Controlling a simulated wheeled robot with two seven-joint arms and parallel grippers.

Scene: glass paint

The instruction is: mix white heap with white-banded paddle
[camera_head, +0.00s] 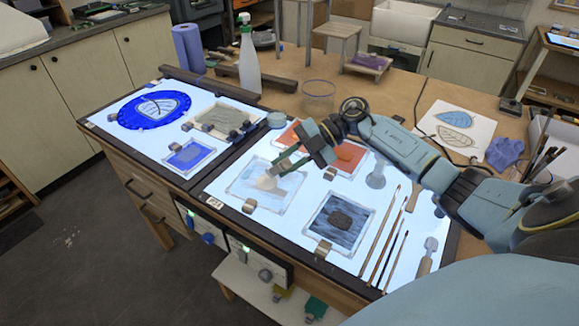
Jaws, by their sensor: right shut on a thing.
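The white heap (265,183) lies on a pale glass plate (248,181) on the right light panel. My right gripper (285,162) reaches in from the right above the far right part of this plate. It is shut on a small tool, which I take for the paddle; its end is close to the heap. I cannot make out a white band, nor whether the tool touches the heap. My left gripper is not in view.
A clear glass muller (376,176), long brushes (381,232) and a scraper (427,255) lie to the right. A glass beaker (318,96) and spray bottle (249,62) stand behind.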

